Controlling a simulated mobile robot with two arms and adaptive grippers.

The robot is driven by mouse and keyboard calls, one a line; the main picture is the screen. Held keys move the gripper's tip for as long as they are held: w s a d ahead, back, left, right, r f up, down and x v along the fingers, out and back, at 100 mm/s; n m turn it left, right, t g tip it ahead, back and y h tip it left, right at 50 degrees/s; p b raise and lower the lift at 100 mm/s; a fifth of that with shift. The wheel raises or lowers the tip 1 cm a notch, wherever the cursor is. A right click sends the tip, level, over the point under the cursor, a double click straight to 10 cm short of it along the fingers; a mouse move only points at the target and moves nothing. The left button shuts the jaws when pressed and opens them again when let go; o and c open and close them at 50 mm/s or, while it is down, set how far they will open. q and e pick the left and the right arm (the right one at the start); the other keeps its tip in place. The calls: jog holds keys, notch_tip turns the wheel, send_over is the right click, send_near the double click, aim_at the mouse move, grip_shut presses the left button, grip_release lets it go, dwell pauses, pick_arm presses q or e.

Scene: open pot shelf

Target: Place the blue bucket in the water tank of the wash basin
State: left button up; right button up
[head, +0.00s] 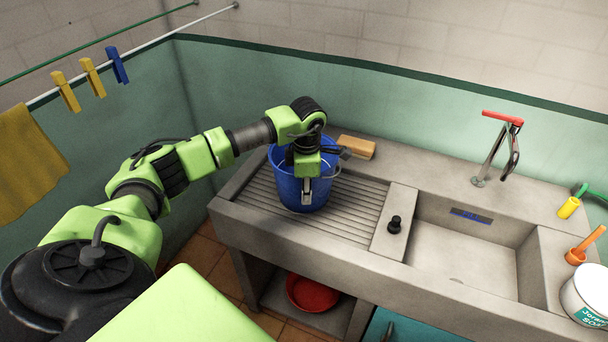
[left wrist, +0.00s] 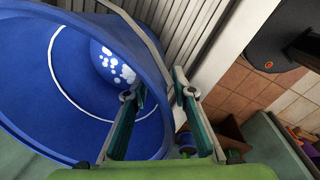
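The blue bucket (head: 292,188) stands upright on the ribbed draining board of the wash basin, left of the water tank (head: 465,252). The tank is a sunken grey hollow under the tap and looks empty. My left gripper (head: 306,192) reaches down at the bucket's near side. In the left wrist view, the bucket (left wrist: 40,85) fills the left, and my left gripper's fingers (left wrist: 158,92) stand apart with the bucket's rim between them, one finger over the inside and one outside. The gripper is open; contact with the wall is unclear. My right gripper is not in view.
A black plug (head: 394,224) sits on the ledge between board and tank. A red-handled tap (head: 500,140) rises behind the tank. A wooden brush (head: 356,147) lies behind the bucket. A white tub (head: 588,297) stands at right. A red bowl (head: 312,292) is below.

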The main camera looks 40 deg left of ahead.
pick_arm(q)
grip_shut()
jog(key=shift+r, duration=0.1)
jog(key=shift+r, duration=0.1)
